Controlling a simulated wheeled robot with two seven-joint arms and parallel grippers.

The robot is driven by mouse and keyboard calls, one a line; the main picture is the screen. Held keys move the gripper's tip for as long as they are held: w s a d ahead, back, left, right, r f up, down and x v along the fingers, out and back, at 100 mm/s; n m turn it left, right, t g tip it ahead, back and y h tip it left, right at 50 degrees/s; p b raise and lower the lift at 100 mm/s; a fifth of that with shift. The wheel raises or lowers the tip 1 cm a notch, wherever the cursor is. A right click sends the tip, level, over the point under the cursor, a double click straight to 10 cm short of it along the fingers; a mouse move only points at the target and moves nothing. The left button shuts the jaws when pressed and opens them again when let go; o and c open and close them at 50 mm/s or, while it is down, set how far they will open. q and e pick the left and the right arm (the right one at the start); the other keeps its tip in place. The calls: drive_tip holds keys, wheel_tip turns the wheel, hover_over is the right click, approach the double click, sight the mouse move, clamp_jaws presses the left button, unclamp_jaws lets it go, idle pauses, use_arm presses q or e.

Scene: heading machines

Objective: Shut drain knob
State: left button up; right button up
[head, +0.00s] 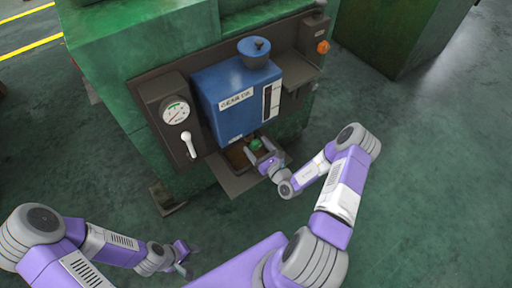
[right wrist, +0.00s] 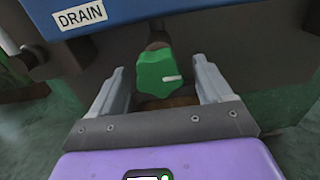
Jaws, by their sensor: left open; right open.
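The green drain knob (right wrist: 156,73) sits under the blue gear oil box (head: 238,95), below a white DRAIN label (right wrist: 80,15). A short white mark on the knob points to the right in the right wrist view. My right gripper (right wrist: 160,85) is open, with one finger on each side of the knob; I see gaps between the fingers and the knob. In the head view the knob (head: 256,144) shows just beyond my right gripper (head: 268,160). My left gripper (head: 187,262) is open and empty, low over the floor, well away from the machine.
A dark tray (head: 236,184) juts out below the knob. A gauge (head: 175,112) and a white lever (head: 188,145) are on the panel to the left. An orange button (head: 323,47) is at the upper right. The floor (head: 430,200) to the right is clear.

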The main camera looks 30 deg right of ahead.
drive_tip(key=shift+w, duration=0.55)
drive_tip(key=shift+c, duration=0.3)
drive_tip(key=c, duration=1)
